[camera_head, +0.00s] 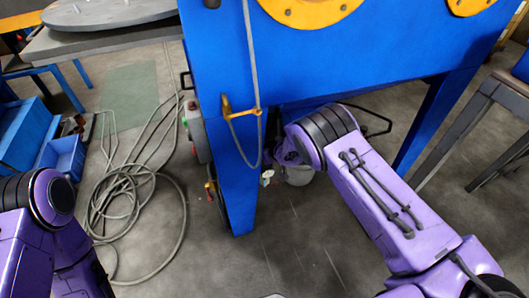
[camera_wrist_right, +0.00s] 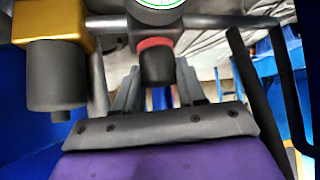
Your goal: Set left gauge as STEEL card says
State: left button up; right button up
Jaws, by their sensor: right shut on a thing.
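In the right wrist view a black regulator knob (camera_wrist_right: 158,66) with a red collar (camera_wrist_right: 154,42) hangs below a grey pipe body. My right gripper (camera_wrist_right: 158,82) has a finger on each side of this knob and is shut on it. Above it, the lower rim of a round gauge (camera_wrist_right: 160,4) with a white and green face is cut off by the top edge, and no needle can be read. I cannot tell whether it is the left gauge. In the head view my right forearm hides the gripper and knob. No STEEL card is visible. My left arm shows at the left, without its gripper.
The blue cabinet (camera_head: 310,65) stands ahead on legs. A hose hangs from a brass hook (camera_head: 240,110) near my right arm. A black and brass fitting (camera_wrist_right: 54,75) is left of the knob. Coiled hose (camera_head: 125,195) lies on the floor near blue bins (camera_head: 65,155).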

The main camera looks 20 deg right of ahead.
jog(key=shift+m+h+b, duration=0.35)
jog(key=shift+m+h, duration=0.45)
jog(key=shift+m, duration=0.2)
jog(key=shift+w+r, duration=0.1)
jog(key=o, duration=1)
jog(key=p+v, duration=0.4)
jog(key=v, duration=0.6)
jog(key=shift+s+a, duration=0.1)
jog(key=shift+s, duration=0.2)
